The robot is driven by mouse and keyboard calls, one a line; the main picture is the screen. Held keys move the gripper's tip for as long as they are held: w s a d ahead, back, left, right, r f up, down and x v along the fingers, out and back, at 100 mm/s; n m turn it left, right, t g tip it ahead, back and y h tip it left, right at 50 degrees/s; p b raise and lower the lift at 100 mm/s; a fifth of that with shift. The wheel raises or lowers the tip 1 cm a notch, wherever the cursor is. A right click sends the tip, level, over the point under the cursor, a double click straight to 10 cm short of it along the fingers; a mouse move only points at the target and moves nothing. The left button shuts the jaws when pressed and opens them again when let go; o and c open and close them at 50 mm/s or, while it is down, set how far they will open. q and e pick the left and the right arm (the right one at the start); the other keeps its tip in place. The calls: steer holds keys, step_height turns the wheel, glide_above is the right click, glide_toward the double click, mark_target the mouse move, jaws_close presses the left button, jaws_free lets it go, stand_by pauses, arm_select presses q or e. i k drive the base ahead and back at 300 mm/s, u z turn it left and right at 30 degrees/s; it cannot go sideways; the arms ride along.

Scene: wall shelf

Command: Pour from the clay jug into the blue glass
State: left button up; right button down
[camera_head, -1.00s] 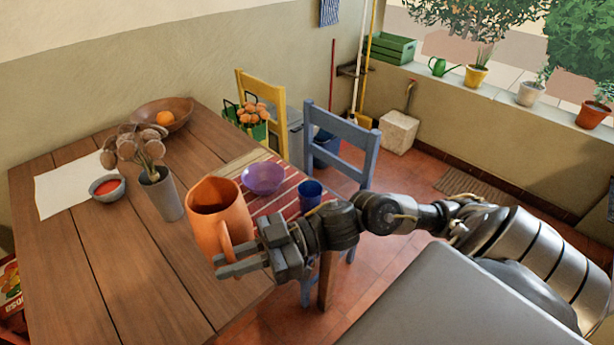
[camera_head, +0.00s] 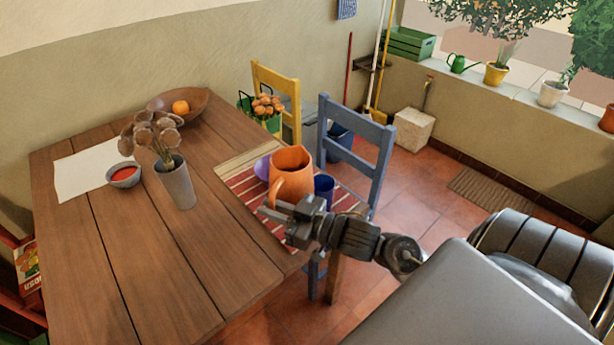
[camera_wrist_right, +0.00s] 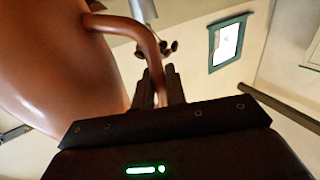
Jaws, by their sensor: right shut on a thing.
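The orange clay jug (camera_head: 293,176) is over the striped mat in the head view, roughly upright. It also fills the left of the right wrist view (camera_wrist_right: 50,60). My right gripper (camera_head: 277,208) is shut on the jug's handle, which passes between the fingers in the wrist view (camera_wrist_right: 160,88). The blue glass (camera_head: 324,187) stands upright just right of the jug, partly hidden by it. A purple bowl (camera_head: 262,168) is mostly hidden behind the jug on its left. I cannot tell whether the jug touches the mat. My left gripper is not in view.
The striped mat (camera_head: 240,182) lies at the table's right edge, by a blue chair (camera_head: 382,140). A grey vase of dried flowers (camera_head: 177,186), a red-filled bowl (camera_head: 123,176) and a wooden bowl with an orange (camera_head: 160,104) stand further left. The wooden table's front (camera_head: 150,270) is clear.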

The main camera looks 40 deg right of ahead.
mark_target(324, 185)
steer(key=u, duration=1.45)
steer(key=k, duration=1.05)
steer(key=z, duration=0.7)
